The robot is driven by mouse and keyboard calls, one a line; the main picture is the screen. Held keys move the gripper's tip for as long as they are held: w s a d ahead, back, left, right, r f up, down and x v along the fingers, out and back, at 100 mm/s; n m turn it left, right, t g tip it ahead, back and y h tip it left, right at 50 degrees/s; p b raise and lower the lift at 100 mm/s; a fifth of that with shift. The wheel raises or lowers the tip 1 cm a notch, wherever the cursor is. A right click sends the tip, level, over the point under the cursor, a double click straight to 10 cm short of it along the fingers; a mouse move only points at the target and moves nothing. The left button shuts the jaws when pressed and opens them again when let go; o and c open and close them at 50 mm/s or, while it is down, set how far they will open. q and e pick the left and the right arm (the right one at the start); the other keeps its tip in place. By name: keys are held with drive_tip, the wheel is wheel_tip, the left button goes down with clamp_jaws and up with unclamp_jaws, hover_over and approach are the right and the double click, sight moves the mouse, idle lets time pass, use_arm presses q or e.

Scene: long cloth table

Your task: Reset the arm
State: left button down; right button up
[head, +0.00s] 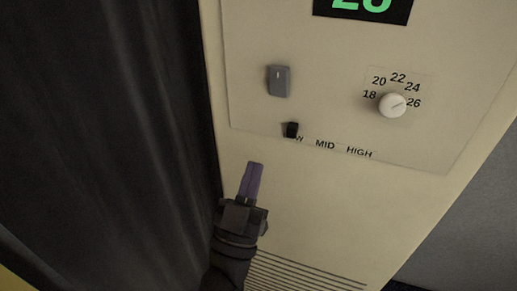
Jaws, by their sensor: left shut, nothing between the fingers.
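My left gripper (255,168) is in the lower middle of the head view, in front of a cream panel unit (330,210). Its purple fingers are together with nothing between them. The fingertips point up and sit below the panel's controls, left of the LOW, MID, HIGH labels. It looks apart from the black slider knob (291,130), which covers part of the LOW label. My right gripper is not in view.
Above are a grey rocker switch (279,81), a white dial (392,105) marked 18 to 26, and a display (362,8) with green digits, cut off by the frame. Vent slats (305,276) lie below. A dark curtain-like surface (100,140) fills the left.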

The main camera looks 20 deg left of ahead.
use_arm(q)
drive_tip(key=shift+s+f, duration=0.35)
drive_tip(key=shift+f, duration=0.1)
